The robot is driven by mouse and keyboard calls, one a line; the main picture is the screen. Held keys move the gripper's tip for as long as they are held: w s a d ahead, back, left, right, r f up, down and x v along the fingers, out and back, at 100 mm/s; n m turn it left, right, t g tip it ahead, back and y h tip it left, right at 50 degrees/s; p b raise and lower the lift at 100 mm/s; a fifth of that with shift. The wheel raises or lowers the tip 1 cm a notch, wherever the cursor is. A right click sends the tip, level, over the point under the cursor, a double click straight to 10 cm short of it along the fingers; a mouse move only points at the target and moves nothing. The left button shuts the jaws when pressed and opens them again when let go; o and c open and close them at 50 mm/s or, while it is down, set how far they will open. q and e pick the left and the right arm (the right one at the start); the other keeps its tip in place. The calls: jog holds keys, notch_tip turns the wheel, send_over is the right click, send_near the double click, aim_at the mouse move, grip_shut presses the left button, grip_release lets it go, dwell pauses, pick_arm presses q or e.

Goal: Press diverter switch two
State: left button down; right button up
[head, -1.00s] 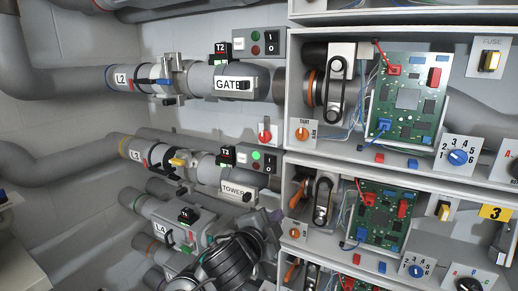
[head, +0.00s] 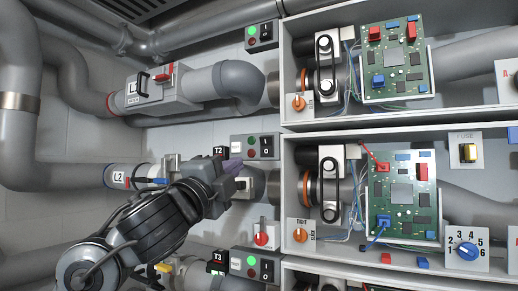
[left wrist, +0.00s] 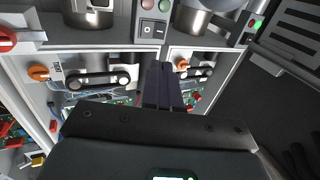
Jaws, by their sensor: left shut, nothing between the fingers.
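The switch box beside the T2 tag (head: 220,152) is grey, with a green lamp above a red lamp. Its black rocker switch (head: 266,147) is marked I and O and faces out, uncovered in the head view. My left gripper (head: 234,166) is shut and empty, its fingertips just below and left of this box. I cannot tell whether it touches anything. It covers most of the GATE label. In the left wrist view, my shut fingers (left wrist: 163,82) point up the picture, below a box with a rocker switch (left wrist: 155,30); its tag is not readable there.
A red knob (head: 262,235) sits below the box. The T3 box (head: 257,266) is lower, and another switch box (head: 262,35) is above. An open shelf with circuit boards (head: 402,195) stands to the right. Pipes run along the left wall.

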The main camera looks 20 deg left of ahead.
pick_arm(q)
jog(key=shift+r, duration=0.1)
dwell(0.3)
jog(key=p, duration=0.7)
send_near(266, 140)
jog(key=x, duration=0.5)
jog(key=shift+d+r, duration=0.1)
jog(key=shift+p+x, duration=0.35)
jog(key=shift+x, duration=0.5)
